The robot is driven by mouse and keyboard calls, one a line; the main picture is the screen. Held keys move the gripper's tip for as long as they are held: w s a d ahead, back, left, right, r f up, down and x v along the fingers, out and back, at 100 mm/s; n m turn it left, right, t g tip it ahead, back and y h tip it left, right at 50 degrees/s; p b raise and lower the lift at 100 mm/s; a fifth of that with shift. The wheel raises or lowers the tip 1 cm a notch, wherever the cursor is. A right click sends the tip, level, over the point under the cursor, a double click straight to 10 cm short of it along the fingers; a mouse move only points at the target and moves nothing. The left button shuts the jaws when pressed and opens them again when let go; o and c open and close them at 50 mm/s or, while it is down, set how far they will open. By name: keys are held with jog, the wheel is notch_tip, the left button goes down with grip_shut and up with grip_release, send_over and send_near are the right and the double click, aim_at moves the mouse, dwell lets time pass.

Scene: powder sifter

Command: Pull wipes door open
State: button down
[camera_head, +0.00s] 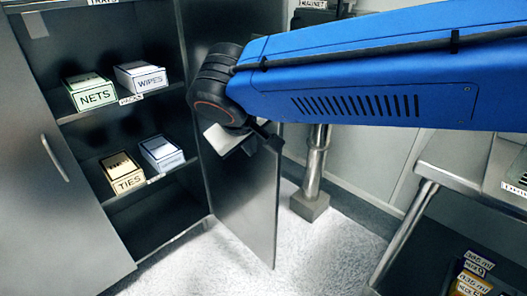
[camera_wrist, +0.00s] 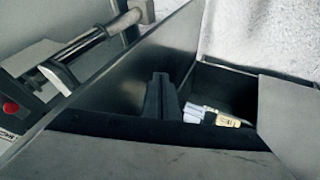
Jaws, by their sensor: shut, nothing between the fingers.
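The wipes door (camera_head: 245,200) is a grey panel standing well open on the right side of the dark cabinet. It also shows in the wrist view (camera_wrist: 115,90). The box labelled WIPES (camera_head: 141,78) sits on the upper shelf inside. My gripper (camera_head: 265,134) is at the upper part of the open door, partly hidden by my wrist; I cannot tell whether it touches the panel. In the wrist view my gripper's dark fingers (camera_wrist: 160,97) are together and empty, beside the door's inner face. The door's handle is hidden.
The left cabinet door (camera_head: 50,190) is closed, with a vertical handle. A NETS box (camera_head: 92,93), a TIES box (camera_head: 123,173) and another box (camera_head: 162,153) stand on the shelves. A metal post (camera_head: 315,165) is behind the door. A bench (camera_head: 470,180) stands right; floor between is clear.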

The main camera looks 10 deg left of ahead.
send_near(266, 158)
notch_tip(266, 158, down, 4)
jog(key=a, duration=0.3)
jog(key=shift+w+d+r, duration=0.2)
jog(key=shift+w+d, duration=1.1)
jog(key=shift+d, duration=0.1)
jog(key=w+d, duration=0.6)
jog(key=w, duration=0.3)
